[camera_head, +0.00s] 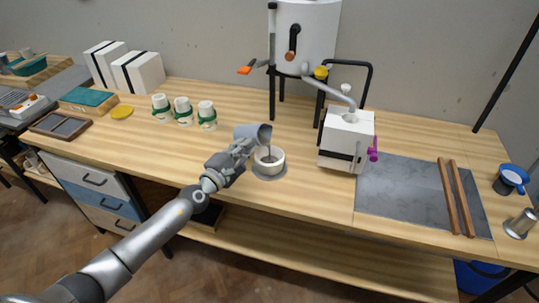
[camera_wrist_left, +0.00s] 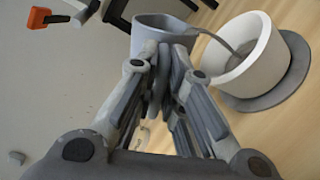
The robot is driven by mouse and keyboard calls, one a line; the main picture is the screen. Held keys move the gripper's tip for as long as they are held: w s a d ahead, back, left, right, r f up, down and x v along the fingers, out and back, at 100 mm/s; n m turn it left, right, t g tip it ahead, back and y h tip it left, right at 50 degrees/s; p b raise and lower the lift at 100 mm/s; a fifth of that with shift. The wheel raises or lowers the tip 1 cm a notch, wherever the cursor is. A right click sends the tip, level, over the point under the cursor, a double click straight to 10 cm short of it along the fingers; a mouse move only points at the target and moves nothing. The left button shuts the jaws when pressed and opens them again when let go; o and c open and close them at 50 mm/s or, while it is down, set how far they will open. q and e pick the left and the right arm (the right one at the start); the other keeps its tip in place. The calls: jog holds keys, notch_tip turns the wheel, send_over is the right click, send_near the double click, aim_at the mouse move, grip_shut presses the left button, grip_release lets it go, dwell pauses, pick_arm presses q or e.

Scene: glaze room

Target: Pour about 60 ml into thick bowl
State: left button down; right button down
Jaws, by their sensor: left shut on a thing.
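My left gripper (camera_head: 243,148) is shut on a grey jug (camera_head: 252,131), which is tilted to the right over the thick white bowl (camera_head: 270,171). In the left wrist view the fingers (camera_wrist_left: 160,75) close on the grey jug (camera_wrist_left: 165,22). A grey stream (camera_wrist_left: 220,40) runs from its lip down into the white bowl (camera_wrist_left: 262,58), and grey liquid shows inside. The bowl stands upright on a round grey disc (camera_wrist_left: 292,84). The jug is above the bowl and seems apart from it. The liquid level in the jug is hidden. My right gripper is not in view.
A white boxy machine (camera_head: 345,135) stands right of the bowl, with a white tank (camera_head: 308,30) behind. Several white jars with green bands (camera_head: 184,112) and a yellow disc (camera_head: 122,111) are at left. A grey slab with brown rods (camera_head: 405,190) lies at right.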

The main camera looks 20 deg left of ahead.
pick_arm(q)
jog(key=shift+f, duration=0.1)
dwell(0.7)
jog(key=shift+d+m, duration=0.15)
jog(key=shift+m, duration=0.45)
dwell(0.4)
jog(key=shift+a+r+n, duration=0.2)
jog(key=shift+r+n, duration=0.25)
jog(key=shift+n, duration=0.35)
jog(key=shift+a+f+n+b, duration=0.1)
jog(key=shift+f+n+b, duration=0.35)
jog(key=shift+n, duration=0.85)
jog(key=shift+w, duration=0.1)
